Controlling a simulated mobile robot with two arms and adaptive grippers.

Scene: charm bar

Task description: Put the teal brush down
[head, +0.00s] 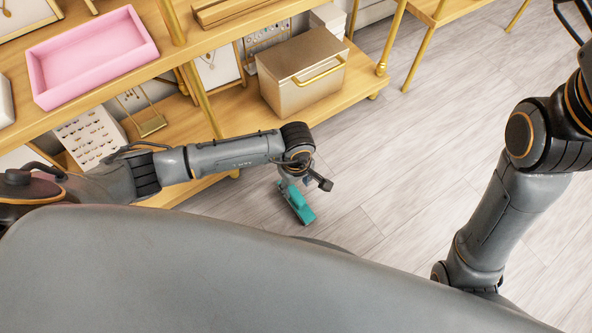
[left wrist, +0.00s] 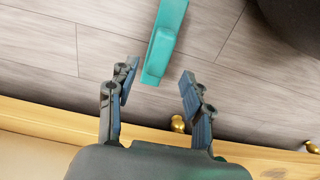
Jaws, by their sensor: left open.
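The teal brush (head: 300,203) shows in the head view over the grey floor, just below the end of my left arm. In the left wrist view the brush (left wrist: 165,40) reaches in from the top edge, and its near end lies close to the gap between the fingertips. My left gripper (left wrist: 157,70) is open, with a finger apart on each side and nothing clamped between them. In the head view the wrist hides most of this gripper. I cannot tell for certain whether the brush rests fully on the floor. My right gripper is out of view.
A wooden shelf unit (head: 190,122) with gold posts stands at the left and top. It holds a pink tray (head: 92,55), a beige box with a gold handle (head: 302,72) and jewellery displays. The wood floor (head: 400,150) in the middle is clear.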

